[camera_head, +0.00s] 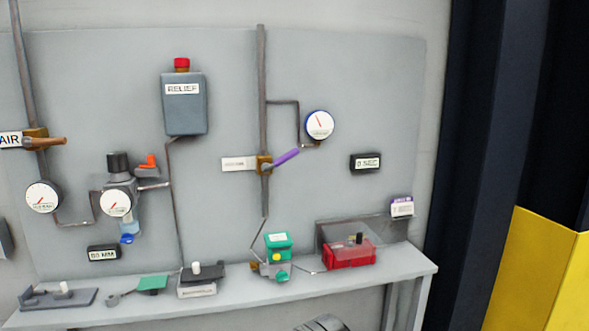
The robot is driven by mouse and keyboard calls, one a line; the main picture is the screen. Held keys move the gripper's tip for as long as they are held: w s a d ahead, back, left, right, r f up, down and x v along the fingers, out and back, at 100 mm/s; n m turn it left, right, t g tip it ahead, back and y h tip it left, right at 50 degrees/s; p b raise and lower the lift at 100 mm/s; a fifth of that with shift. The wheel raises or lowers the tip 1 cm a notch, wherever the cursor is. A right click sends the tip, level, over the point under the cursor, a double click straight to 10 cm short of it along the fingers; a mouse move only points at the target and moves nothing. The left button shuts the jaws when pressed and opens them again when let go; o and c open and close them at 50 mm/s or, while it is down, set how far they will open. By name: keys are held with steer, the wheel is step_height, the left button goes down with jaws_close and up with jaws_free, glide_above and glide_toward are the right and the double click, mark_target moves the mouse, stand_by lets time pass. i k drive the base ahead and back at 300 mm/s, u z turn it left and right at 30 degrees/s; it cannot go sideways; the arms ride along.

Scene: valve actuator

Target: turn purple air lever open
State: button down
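The purple lever (286,158) is on a brass valve body (264,163) on the vertical pipe near the middle of the grey panel. It slants up to the right from the valve, neither in line with the pipe nor square to it. A white label (239,164) sits just left of the valve; its text is too small to read. Nothing touches the lever. My gripper cannot be made out. Only a dark rounded part shows at the bottom edge, and I cannot tell what it is.
A round gauge (319,124) is right of the lever, with a thin bent pipe beside it. A grey RELIEF box (184,104) is at upper left. Below, a ledge (350,287) carries a green-topped device (277,241) and a red box (348,254).

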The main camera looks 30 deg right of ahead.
mark_target(266, 167)
steer(key=i, duration=1)
